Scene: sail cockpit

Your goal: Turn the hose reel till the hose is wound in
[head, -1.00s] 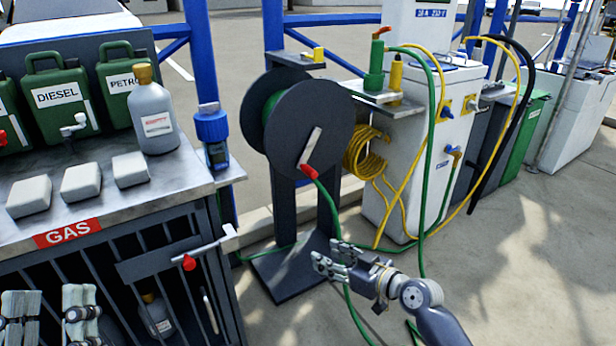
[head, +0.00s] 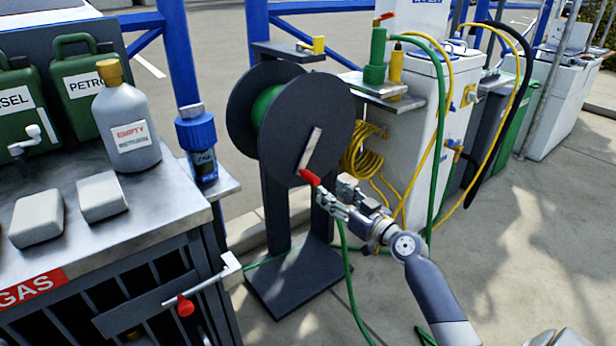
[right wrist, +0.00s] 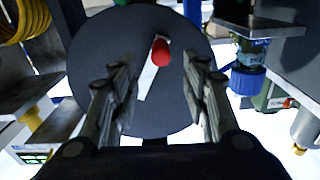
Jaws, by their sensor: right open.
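The hose reel (head: 338,125) has dark grey discs on a dark post and base, with green hose (head: 265,105) between the discs. Its pale crank arm (head: 311,147) slants down to a red handle (head: 310,177), which also shows in the right wrist view (right wrist: 161,53). Loose green hose (head: 350,285) hangs below the reel and runs along the ground. My right gripper (head: 333,193) is open and empty, just right of and below the red handle. In the right wrist view the handle appears beyond and between the open fingers (right wrist: 158,80). My left gripper is out of view.
A metal counter (head: 150,215) with a grey bottle (head: 126,120) and green cans stands left. A white pump cabinet (head: 425,110) with yellow and green hoses stands behind right. A small shelf (head: 375,90) sits beside the reel. Paving at right front is mostly clear.

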